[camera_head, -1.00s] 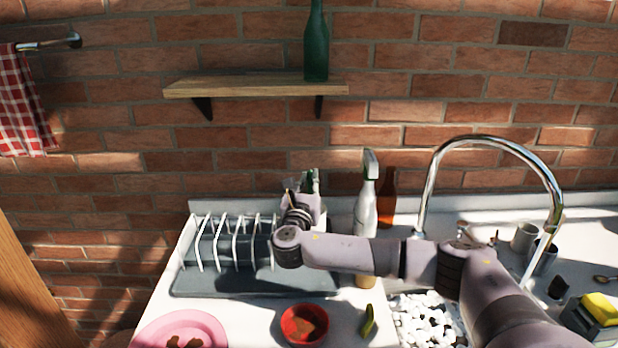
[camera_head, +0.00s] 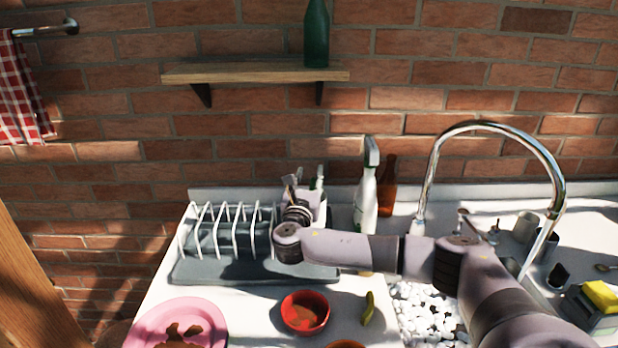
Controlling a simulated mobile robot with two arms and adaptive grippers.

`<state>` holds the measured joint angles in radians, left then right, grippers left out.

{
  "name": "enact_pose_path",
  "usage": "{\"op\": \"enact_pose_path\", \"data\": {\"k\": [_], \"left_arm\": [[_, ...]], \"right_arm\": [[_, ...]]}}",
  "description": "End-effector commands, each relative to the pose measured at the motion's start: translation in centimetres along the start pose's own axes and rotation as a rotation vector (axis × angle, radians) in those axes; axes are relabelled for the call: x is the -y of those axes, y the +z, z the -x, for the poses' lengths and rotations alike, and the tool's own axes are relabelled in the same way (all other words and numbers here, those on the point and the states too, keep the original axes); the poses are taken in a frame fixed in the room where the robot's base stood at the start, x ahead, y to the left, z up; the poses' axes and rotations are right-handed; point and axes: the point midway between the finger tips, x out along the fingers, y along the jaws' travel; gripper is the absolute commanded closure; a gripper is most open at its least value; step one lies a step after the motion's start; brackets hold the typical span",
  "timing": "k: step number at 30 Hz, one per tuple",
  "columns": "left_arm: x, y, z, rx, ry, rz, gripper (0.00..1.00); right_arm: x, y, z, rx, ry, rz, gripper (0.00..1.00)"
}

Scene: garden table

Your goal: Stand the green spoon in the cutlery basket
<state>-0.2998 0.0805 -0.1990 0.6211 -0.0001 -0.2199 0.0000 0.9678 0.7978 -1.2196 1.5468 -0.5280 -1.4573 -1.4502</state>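The cutlery basket (camera_head: 319,205) is a pale container beside the dish rack, partly hidden behind my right arm. I cannot tell whether the green one is the green spoon. My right gripper (camera_head: 298,208) is at the basket's left front, mostly hidden behind its own wrist. Its fingertips and any hold do not show clearly. My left gripper is out of view.
The dish rack (camera_head: 215,268) stands left of the basket. A white spray bottle (camera_head: 365,195) and a brown bottle (camera_head: 386,190) stand to the right, before the tap (camera_head: 425,190). A red bowl (camera_head: 305,312), a green-yellow pepper-like item (camera_head: 367,308) and a pink plate (camera_head: 212,312) are in front.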

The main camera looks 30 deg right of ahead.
Motion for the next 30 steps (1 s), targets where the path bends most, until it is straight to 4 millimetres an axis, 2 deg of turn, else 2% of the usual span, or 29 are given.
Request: {"op": "enact_pose_path", "data": {"k": [9, 13, 17, 24, 30], "left_arm": [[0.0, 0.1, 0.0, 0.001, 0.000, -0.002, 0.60], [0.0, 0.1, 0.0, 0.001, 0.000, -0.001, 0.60], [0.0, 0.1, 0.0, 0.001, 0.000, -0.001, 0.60], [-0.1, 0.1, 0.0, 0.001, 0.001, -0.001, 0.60], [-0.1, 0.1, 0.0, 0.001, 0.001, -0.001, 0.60]], "right_arm": [[0.0, 0.0, 0.1, 0.000, 0.000, 0.000, 0.64], [-0.1, -0.1, 1.1, -0.001, 0.002, 0.000, 0.64], [-0.1, -0.1, 3.4, -0.004, 0.004, -0.001, 0.64], [-0.1, -0.1, 8.5, -0.003, 0.004, -0.001, 0.64], [-0.1, -0.1, 11.3, -0.001, 0.002, -0.001, 0.64]]}}
